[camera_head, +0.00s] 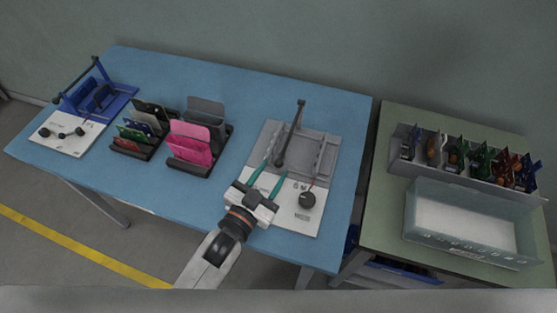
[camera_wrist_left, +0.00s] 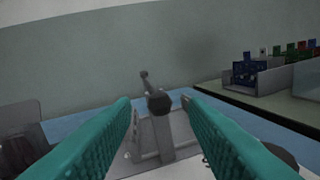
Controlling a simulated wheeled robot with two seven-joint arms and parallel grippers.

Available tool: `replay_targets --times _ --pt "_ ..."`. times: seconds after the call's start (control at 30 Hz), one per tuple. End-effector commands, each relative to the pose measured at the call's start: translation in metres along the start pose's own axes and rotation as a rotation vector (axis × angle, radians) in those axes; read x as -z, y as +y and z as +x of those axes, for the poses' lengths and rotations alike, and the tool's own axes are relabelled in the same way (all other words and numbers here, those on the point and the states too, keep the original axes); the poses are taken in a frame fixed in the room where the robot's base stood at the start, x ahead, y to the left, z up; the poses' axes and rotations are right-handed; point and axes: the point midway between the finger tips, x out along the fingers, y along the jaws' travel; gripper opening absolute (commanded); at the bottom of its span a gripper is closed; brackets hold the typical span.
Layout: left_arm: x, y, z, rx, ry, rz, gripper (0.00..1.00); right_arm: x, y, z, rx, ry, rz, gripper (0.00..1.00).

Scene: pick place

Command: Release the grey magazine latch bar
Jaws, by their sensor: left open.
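The grey magazine fixture (camera_head: 323,150) stands on the right part of the blue table. Its grey latch bar (camera_head: 291,130) slants up from the near left side of the fixture towards the back. My left gripper (camera_head: 276,167) is open, with its teal fingers pointing at the bar's near end. In the left wrist view, the dark round end of the bar (camera_wrist_left: 160,103) shows between the fingertips (camera_wrist_left: 158,100), and the shaft points away. The fingers are apart, with a gap on each side of the bar; I cannot tell how deep it sits. My right gripper is not in view.
A white plate with a black knob (camera_head: 307,200) lies in front of the fixture. Pink and grey holders (camera_head: 190,150), a card rack (camera_head: 135,148) and a blue fixture (camera_head: 112,100) stand to the left. A green table (camera_head: 390,230) on the right holds a divided rack and clear bin (camera_head: 425,240).

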Motion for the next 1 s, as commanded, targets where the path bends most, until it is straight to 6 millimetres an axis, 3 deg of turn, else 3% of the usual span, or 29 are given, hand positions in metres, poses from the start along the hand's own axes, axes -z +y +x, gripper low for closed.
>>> replay_targets --times 0.1,0.23,0.63,0.87,1.0 --pt "-0.001 0.000 0.021 -0.001 -0.001 0.000 0.41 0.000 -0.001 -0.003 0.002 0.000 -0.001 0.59" --pt "-0.001 0.000 0.035 -0.001 0.000 -0.001 0.41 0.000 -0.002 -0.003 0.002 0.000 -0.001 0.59" --pt "0.000 0.000 0.041 0.000 0.001 -0.001 0.41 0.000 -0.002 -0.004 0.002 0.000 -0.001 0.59" --pt "0.000 0.000 0.041 0.000 0.001 -0.001 0.03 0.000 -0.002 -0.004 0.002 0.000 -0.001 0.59" --pt "0.000 0.000 0.041 0.000 0.001 -0.001 0.00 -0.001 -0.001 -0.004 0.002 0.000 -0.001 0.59"
